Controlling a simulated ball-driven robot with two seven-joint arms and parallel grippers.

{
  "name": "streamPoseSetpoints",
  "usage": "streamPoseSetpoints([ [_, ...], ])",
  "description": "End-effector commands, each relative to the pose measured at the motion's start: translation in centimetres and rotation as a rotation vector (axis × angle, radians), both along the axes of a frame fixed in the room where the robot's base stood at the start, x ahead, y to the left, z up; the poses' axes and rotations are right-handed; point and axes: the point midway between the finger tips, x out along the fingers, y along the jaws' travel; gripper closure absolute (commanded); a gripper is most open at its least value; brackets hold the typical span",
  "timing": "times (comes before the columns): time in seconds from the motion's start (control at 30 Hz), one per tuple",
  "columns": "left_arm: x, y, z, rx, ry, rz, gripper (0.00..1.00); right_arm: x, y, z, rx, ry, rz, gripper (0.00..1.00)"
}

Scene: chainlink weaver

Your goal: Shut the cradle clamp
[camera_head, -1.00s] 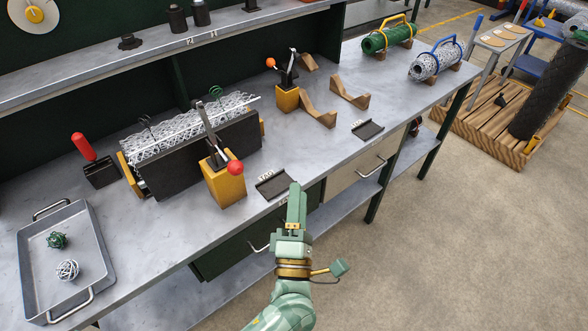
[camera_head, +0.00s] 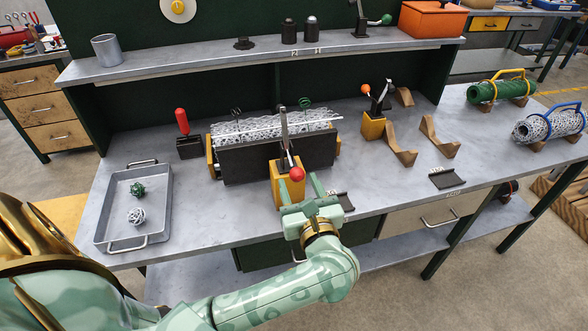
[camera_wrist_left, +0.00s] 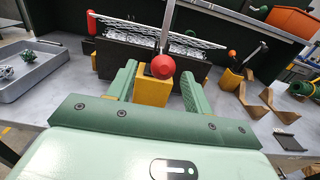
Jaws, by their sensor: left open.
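A toggle clamp with a yellow block (camera_head: 287,191), a grey bar (camera_head: 284,127) and a red ball (camera_head: 297,174) stands at the front of a dark trough holding wire mesh. A second clamp with a yellow block (camera_head: 373,127) and an orange ball (camera_head: 365,90) stands beside wooden cradles (camera_head: 402,157); its dark lever points up. I cannot tell from the pictures which is the cradle clamp. My left gripper (camera_head: 300,188) is open and empty at the front clamp. In the left wrist view its fingers (camera_wrist_left: 158,78) lie either side of the yellow block and red ball. My right gripper is out of view.
A grey tray (camera_head: 160,224) with green and white wire balls stands at the left. A red-handled tool (camera_head: 182,122) stands beside the dark trough (camera_head: 245,163). Green and white mesh rolls lie at the right. The bench top right of the front clamp is mostly clear.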

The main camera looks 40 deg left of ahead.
Motion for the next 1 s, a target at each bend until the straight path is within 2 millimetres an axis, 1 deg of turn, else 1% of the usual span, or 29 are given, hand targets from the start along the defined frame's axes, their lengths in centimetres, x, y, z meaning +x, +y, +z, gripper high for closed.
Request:
streamPoseSetpoints([
  [0.03, 0.8, 0.9, 0.0, 0.006, -0.002, 0.001, 0.49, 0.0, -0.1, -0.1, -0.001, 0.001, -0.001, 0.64],
  [0.1, 1.7, 2.0, 0.1, 0.004, -0.001, 0.001, 0.49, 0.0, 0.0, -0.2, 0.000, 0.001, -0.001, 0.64],
  [0.2, 2.6, 3.1, 0.0, 0.004, -0.001, 0.000, 0.49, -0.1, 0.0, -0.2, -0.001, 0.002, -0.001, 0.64],
  [0.3, 3.2, 3.7, 0.0, 0.004, 0.000, 0.000, 0.49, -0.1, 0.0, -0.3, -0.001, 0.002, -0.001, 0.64],
  [0.43, 3.5, 4.1, 0.0, 0.002, 0.001, -0.001, 0.49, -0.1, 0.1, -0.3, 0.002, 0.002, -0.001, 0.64],
  [0.63, 3.5, 4.1, 0.0, 0.002, 0.001, 0.000, 0.49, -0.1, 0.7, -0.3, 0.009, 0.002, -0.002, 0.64],
  [0.67, 3.5, 4.1, 0.0, 0.002, 0.001, 0.000, 0.52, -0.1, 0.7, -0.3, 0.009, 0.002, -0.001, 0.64],
  [0.7, 3.5, 4.1, 0.0, 0.002, 0.001, 0.000, 0.63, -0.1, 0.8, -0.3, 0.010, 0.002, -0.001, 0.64],
  [0.77, 3.5, 4.1, 0.0, 0.002, 0.001, 0.000, 0.80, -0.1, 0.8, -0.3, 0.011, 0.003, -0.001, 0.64],
  [0.8, 3.5, 4.1, 0.0, 0.002, 0.001, 0.000, 0.91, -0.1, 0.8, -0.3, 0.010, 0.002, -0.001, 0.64],
  [0.83, 3.5, 4.1, 0.0, 0.001, 0.002, 0.000, 0.99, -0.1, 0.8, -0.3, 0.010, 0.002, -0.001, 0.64],
  [1.0, 3.5, 4.1, 0.1, -0.001, 0.003, 0.000, 1.00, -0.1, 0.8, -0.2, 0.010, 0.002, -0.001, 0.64],
])
